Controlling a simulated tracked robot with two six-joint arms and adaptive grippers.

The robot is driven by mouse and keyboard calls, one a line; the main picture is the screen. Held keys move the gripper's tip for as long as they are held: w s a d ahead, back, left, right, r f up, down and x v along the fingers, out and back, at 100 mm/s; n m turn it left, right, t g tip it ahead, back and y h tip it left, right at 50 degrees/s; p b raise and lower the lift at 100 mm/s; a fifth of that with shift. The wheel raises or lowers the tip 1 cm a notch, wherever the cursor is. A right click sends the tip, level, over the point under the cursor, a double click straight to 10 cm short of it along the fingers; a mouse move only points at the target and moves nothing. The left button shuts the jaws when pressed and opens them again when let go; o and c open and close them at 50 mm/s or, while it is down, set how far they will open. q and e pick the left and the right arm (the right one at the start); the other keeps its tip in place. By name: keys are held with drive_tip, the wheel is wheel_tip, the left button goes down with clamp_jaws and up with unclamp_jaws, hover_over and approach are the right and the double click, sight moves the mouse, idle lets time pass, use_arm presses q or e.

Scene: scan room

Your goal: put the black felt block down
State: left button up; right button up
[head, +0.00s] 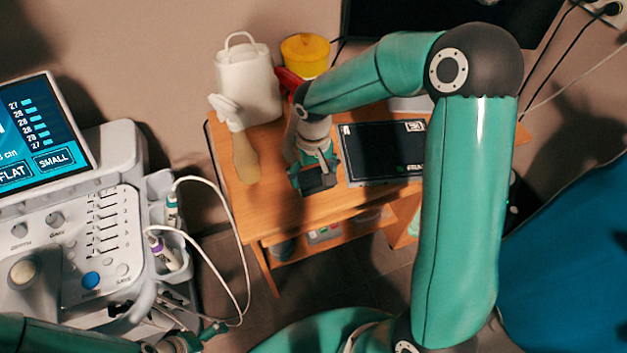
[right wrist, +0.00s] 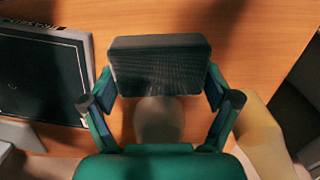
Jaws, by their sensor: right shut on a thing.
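The black felt block (right wrist: 160,66) is between the two fingers of my right gripper (right wrist: 160,92), which is shut on it, in the right wrist view. In the head view the dark block (head: 314,181) shows at the tip of my right gripper (head: 316,172), over the front part of the wooden desk (head: 285,222). Whether the block touches the desktop or hangs just above it, I cannot tell. Part of my left arm and gripper (head: 190,342) shows at the bottom left of the head view; its fingers are not clear.
A black-screened tablet (head: 385,150) lies right of the block. A white jug (head: 248,88) and a yellow-lidded container (head: 305,52) stand behind. An ultrasound console (head: 90,235) is at the left.

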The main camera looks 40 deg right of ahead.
sight(314, 182)
drive_tip(key=shift+f, duration=1.6)
drive_tip(key=shift+f, duration=0.15)
drive_tip(key=o, duration=0.8)
drive_tip(key=shift+c, duration=0.2)
drive_tip(key=shift+r, duration=0.2)
wheel_tip(314, 182, up, 12)
